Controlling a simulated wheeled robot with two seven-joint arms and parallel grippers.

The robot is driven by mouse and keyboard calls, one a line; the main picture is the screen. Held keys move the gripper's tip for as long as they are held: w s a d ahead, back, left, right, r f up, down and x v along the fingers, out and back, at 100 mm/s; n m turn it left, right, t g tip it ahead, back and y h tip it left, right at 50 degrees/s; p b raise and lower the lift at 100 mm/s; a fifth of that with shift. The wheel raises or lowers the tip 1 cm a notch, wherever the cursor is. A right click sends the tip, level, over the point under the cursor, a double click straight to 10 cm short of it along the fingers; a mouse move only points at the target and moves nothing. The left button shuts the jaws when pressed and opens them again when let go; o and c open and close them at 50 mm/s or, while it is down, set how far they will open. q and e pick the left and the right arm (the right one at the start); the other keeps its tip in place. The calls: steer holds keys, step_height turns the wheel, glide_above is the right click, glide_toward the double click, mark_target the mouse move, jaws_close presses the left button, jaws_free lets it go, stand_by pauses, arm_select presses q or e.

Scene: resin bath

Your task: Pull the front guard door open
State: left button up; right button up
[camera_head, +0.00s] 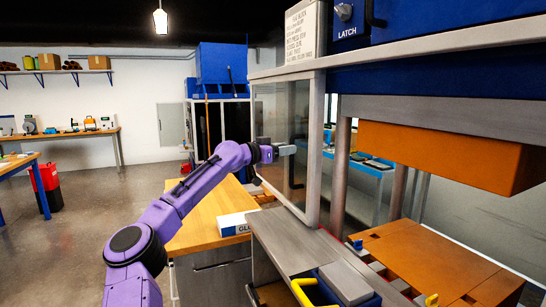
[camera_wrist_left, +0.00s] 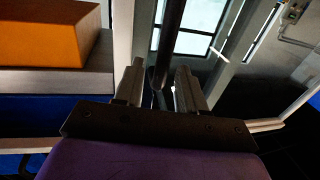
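The guard door (camera_head: 313,190) is a clear panel in a grey metal frame, standing under the machine's overhanging ledge. A dark upright handle bar is on it; the bar also shows in the left wrist view (camera_wrist_left: 169,40). My left gripper (camera_head: 287,150) is at the door, at the height of the handle. In the left wrist view its two fingers (camera_wrist_left: 160,92) are apart, with the dark bar between them and gaps showing on both sides. The fingertips are small in the head view, so contact is hard to tell. My right gripper is out of view.
An orange block (camera_head: 440,155) hangs over an orange bed (camera_head: 430,262) right of the door. A wooden-topped cabinet (camera_head: 205,215) with a white box (camera_head: 235,223) stands below my left arm. A grey surface (camera_head: 290,245) lies below the door. Open floor is at left.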

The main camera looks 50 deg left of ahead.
arm_select(q)
steer(key=s+b, duration=0.4)
steer(key=s, duration=0.2)
stand_by(0.5)
